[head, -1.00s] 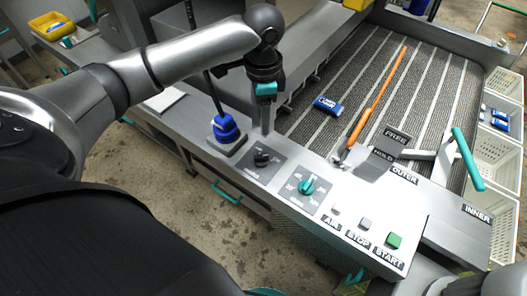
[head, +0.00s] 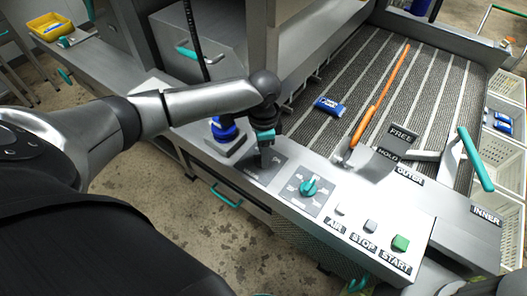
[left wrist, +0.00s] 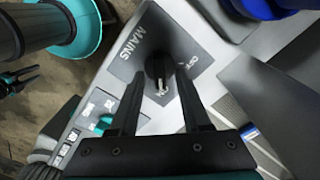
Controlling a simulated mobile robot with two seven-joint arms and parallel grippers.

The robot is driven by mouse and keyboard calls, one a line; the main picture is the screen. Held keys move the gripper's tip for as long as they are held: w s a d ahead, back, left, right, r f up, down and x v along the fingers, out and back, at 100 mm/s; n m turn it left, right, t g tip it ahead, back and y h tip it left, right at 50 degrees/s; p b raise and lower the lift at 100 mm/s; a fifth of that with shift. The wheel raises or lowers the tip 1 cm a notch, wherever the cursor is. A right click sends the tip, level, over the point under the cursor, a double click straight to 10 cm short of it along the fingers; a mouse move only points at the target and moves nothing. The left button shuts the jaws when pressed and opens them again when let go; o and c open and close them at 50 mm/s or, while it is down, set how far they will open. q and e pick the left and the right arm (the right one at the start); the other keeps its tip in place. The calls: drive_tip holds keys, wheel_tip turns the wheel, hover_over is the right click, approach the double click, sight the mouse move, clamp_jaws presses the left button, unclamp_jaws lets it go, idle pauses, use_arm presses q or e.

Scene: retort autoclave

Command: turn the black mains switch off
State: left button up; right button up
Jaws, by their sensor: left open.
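The black mains switch (left wrist: 157,68) is a round knob on a dark plate (left wrist: 178,42) marked MAINS. In the left wrist view its pale pointer mark faces the lettering that looks like ON; the OFF lettering is to the right, partly hidden by a finger. My left gripper (left wrist: 159,76) is open, with one finger on each side of the knob in that view. I cannot tell whether the fingers touch it. In the head view the left gripper (head: 266,158) points down over the plate and hides the knob. My right gripper is out of view.
A teal rotary knob (head: 309,187) sits to the right on the same panel, then the AIR, STOP and START buttons (head: 400,243). A blue knob (head: 224,131) stands close left of the gripper. An orange-handled tool (head: 372,112) lies on the conveyor (head: 420,95).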

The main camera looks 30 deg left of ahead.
use_arm(q)
clamp_jaws()
idle(0.4)
